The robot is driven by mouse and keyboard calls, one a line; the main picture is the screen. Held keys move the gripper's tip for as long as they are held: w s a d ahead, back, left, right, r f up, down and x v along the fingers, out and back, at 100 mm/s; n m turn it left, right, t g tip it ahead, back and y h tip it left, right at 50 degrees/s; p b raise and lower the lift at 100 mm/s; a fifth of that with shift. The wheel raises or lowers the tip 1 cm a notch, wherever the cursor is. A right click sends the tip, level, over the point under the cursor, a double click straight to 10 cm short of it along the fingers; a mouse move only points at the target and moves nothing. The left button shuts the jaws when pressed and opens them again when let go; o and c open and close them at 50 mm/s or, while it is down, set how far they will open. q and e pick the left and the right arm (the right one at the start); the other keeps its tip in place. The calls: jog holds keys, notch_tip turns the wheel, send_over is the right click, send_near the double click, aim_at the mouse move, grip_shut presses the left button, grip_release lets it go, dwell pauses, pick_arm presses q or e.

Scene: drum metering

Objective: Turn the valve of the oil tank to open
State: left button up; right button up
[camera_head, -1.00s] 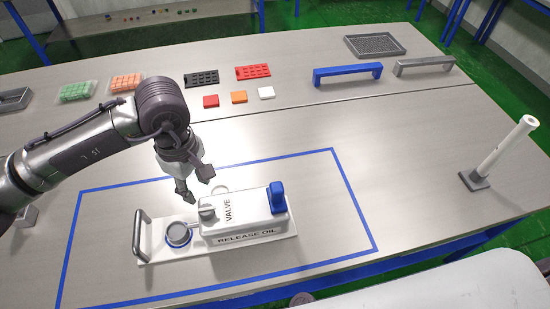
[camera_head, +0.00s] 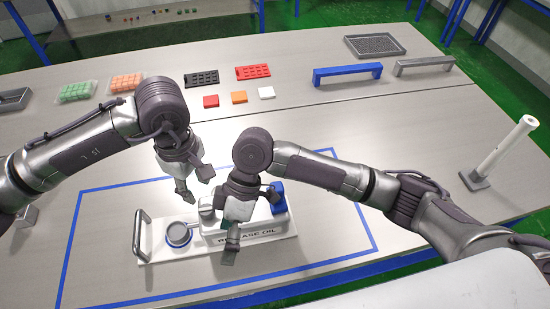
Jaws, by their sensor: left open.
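The oil tank is a white block on a white base (camera_head: 160,252), in the middle front. Its label reads "RELEASE OIL"; the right gripper partly covers the label and hides the word VALVE on top. The grey valve knob (camera_head: 206,204) sits at the tank's left end, partly visible. A blue part (camera_head: 278,206) stands at its right end. My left gripper (camera_head: 196,184) is open and empty, just above and left of the knob. My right gripper (camera_head: 251,222) hangs over the tank, fingers spread apart; whether it touches the tank is unclear.
A round cup (camera_head: 178,234) and a grey handle (camera_head: 139,236) are left of the tank, inside a blue tape outline (camera_head: 98,187). A white post (camera_head: 505,150) stands at right. Coloured blocks, trays and two bar handles (camera_head: 347,72) line the back.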

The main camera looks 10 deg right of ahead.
aim_at(206, 210)
jog(key=w+d+r+t+h, duration=0.1)
jog(key=w+d+r, duration=0.2)
jog(key=d, duration=0.1)
jog(key=w+d+r+t+h, duration=0.2)
jog(key=w+d+r, duration=0.1)
jog(key=d+r, duration=0.1)
jog(key=w+d+r+n+t+h, duration=0.1)
jog(key=w+d+r+t, duration=0.1)
jog(key=w+d+r, duration=0.1)
jog(key=shift+w+d+r+h, duration=0.3)
jog(key=shift+w+d+h, duration=0.15)
jog(key=shift+d, duration=0.1)
jog(key=shift+d+f, duration=0.1)
jog(key=shift+f, duration=0.05)
notch_tip(206, 210, down, 13)
jog(key=shift+f, duration=0.15)
jog(key=c, duration=1.8)
pick_arm(q)
jog(key=shift+o, duration=0.8)
pick_arm(e)
jog(key=shift+c, duration=0.3)
pick_arm(q)
jog(key=shift+o, duration=1.2)
jog(key=shift+r+m, duration=0.9)
jog(key=shift+r, duration=0.05)
pick_arm(e)
jog(key=shift+w, duration=0.1)
pick_arm(q)
notch_tip(206, 210, down, 12)
jog(key=shift+r, duration=0.1)
